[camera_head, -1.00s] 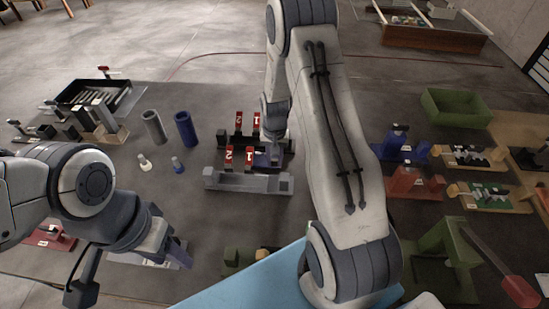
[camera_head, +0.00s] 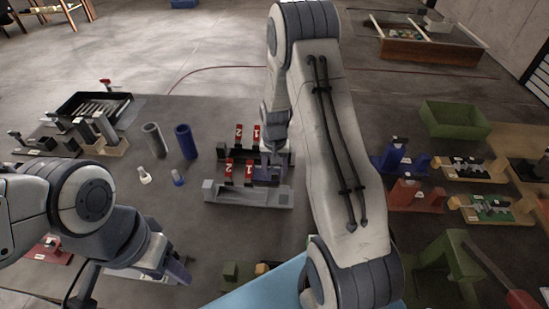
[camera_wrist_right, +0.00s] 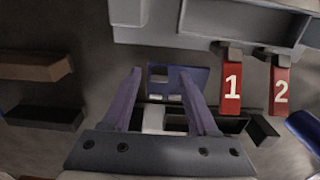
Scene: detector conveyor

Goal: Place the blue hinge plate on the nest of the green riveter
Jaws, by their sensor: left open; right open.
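In the right wrist view a blue plate with small holes (camera_wrist_right: 187,80), which looks like the blue hinge plate, stands in a dark slotted holder. My right gripper (camera_wrist_right: 160,76) is open, with its two fingers on either side of the plate's near part; I cannot tell whether they touch it. In the head view my right gripper (camera_head: 268,172) is down at the rack with red tags, largely hiding the plate. My left gripper (camera_head: 172,268) is open at lower left.
A grey fixture (camera_head: 240,194) lies just in front of the red tags (camera_head: 228,171) numbered 1 and 2. A grey and a blue cylinder (camera_head: 186,141) stand to the left. Blue and red fixtures (camera_head: 414,194) and a green bin (camera_head: 455,119) are at right.

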